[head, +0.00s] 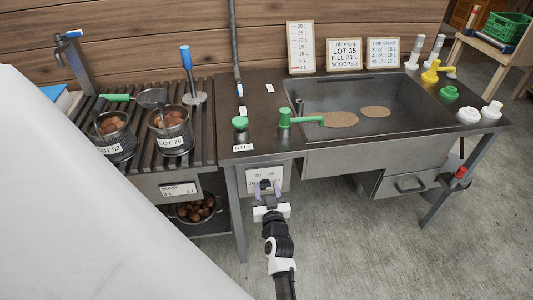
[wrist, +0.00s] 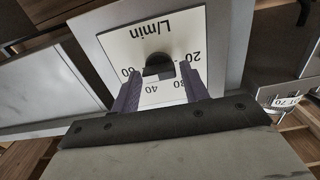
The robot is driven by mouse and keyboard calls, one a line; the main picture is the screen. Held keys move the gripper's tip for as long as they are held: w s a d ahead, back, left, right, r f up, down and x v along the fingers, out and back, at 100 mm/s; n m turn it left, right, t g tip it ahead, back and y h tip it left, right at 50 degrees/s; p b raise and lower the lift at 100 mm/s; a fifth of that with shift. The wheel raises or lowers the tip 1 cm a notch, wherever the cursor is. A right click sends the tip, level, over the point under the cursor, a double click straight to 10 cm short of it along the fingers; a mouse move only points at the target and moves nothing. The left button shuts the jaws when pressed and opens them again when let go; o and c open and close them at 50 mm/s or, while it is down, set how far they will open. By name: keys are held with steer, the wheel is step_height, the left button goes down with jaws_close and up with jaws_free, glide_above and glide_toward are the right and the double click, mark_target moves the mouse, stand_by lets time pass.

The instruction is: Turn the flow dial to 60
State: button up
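The flow dial is a black knob (wrist: 158,66) on a white plate (wrist: 150,40) marked L/min. The plate shows upside down in the wrist view, with 60 at left, 40 below the knob and 20 at right. In the head view the dial plate (head: 266,174) is on the counter's front, mostly behind my gripper (head: 268,190). My gripper (wrist: 160,78) is open in front of the plate. Its two purple fingers are on either side of the knob, with a visible gap to it. I cannot tell which number the knob points to.
A green button (head: 240,123) and a green-handled tap (head: 288,119) are on the counter above the dial. The sink (head: 350,100) is to the right. Two pots of chestnuts stand on the slatted top at left. The floor at right is clear.

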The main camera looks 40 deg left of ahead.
steer(key=shift+o, duration=0.9)
steer(key=shift+d+r, duration=0.1)
steer(key=shift+s+d+p, duration=0.25)
steer(key=shift+d+p, duration=0.05)
steer(key=p+v, duration=0.1)
steer(key=v, duration=1.2)
steer(key=shift+p, duration=0.4)
steer(key=shift+a, duration=0.15)
